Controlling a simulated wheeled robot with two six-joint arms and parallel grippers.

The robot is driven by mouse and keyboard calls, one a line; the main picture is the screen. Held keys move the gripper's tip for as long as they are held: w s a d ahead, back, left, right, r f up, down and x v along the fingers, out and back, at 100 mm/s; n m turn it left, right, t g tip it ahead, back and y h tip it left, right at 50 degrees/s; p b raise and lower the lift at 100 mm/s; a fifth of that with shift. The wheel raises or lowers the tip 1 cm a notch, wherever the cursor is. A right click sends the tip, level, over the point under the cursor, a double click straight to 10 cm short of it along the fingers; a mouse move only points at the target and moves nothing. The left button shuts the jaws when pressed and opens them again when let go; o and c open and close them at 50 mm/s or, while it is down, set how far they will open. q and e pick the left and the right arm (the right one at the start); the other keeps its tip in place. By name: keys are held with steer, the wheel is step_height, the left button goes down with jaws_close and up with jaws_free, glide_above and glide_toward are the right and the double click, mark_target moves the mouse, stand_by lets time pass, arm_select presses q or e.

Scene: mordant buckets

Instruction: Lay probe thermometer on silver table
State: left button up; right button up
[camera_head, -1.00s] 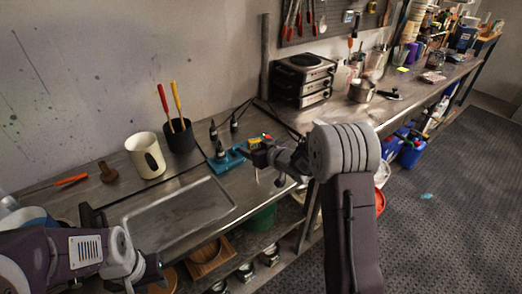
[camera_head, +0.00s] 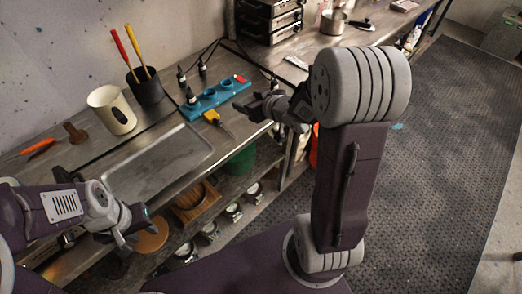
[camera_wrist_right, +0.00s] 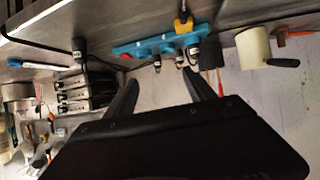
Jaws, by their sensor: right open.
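A small yellow tool with a thin dark rod (camera_head: 213,117), which looks like the probe thermometer, lies near the front edge of the silver table (camera_head: 215,148), beside the blue power strip. Its yellow part also shows in the right wrist view (camera_wrist_right: 183,24). My right gripper (camera_head: 250,108) is open and empty, to the right of the yellow tool and apart from it; its two fingers (camera_wrist_right: 163,90) stand wide apart in the wrist view. My left gripper (camera_head: 125,232) is at the lower left, in front of the table edge; its jaws are unclear.
A blue power strip (camera_head: 215,97) with black plugs lies behind the yellow tool. A shallow metal tray (camera_head: 160,165), a white mug (camera_head: 110,110) and a black cup (camera_head: 146,88) with colored handles stand left. A stacked appliance (camera_head: 268,18) is at the back. Bare tabletop lies around the tray.

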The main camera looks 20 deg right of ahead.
steer(key=s+a+f+m+g+h, duration=0.1)
steer(key=s+f+g, duration=0.4)
steer(key=s, duration=0.6)
steer(key=s+a+f+m+g+h, duration=0.1)
steer(key=s+a+f+m+g, duration=0.1)
steer(key=s+f+g, duration=0.4)
steer(key=s+a, duration=0.1)
steer(key=s, duration=0.4)
steer(key=shift+s+a, duration=0.2)
steer(key=shift+s, duration=0.1)
steer(key=shift+w, duration=0.1)
